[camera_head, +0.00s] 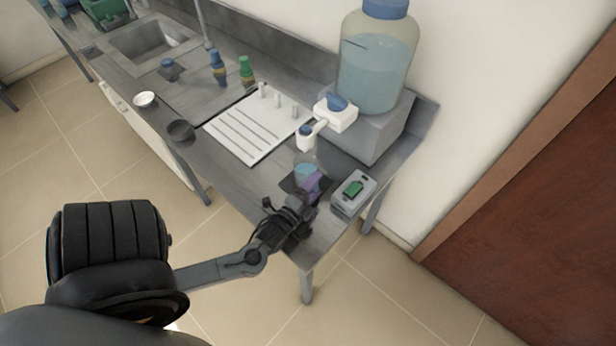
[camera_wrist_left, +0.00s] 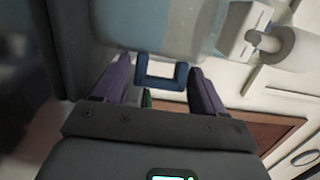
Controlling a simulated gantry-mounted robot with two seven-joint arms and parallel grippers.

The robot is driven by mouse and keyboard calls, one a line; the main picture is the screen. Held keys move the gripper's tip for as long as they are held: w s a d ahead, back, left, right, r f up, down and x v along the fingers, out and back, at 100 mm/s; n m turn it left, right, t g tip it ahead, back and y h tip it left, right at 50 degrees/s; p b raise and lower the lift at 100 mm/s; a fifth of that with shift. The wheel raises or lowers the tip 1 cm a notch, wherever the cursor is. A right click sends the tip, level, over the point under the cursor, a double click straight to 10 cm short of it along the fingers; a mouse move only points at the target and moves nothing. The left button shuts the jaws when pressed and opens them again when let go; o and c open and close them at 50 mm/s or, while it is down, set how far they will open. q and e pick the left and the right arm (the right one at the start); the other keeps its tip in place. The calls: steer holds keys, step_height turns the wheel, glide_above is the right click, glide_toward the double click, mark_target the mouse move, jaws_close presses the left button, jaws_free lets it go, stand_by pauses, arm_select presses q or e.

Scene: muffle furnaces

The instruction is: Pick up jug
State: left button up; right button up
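A small clear jug (camera_head: 306,170) with blue liquid stands on a dark pad near the counter's front right end, below a white tap. In the left wrist view the translucent jug body (camera_wrist_left: 165,28) fills the top, with its square blue handle (camera_wrist_left: 162,73) facing my gripper. My left gripper (camera_head: 312,186) is at the jug's near side. In the left wrist view its two purple fingers (camera_wrist_left: 160,85) are spread apart, with the handle between or just ahead of their tips. I cannot tell whether they touch it. My right gripper is not in view.
A large water bottle (camera_head: 378,62) stands on a grey block (camera_head: 376,135) behind the jug. A grey device with a green top (camera_head: 353,190) sits close on the right. A white ribbed board (camera_head: 250,128), bottles (camera_head: 218,66), a dark bowl (camera_head: 181,131) and a sink (camera_head: 150,45) lie to the left.

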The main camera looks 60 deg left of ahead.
arm_select(q)
steer(key=c, duration=1)
steer(key=shift+r, duration=0.15)
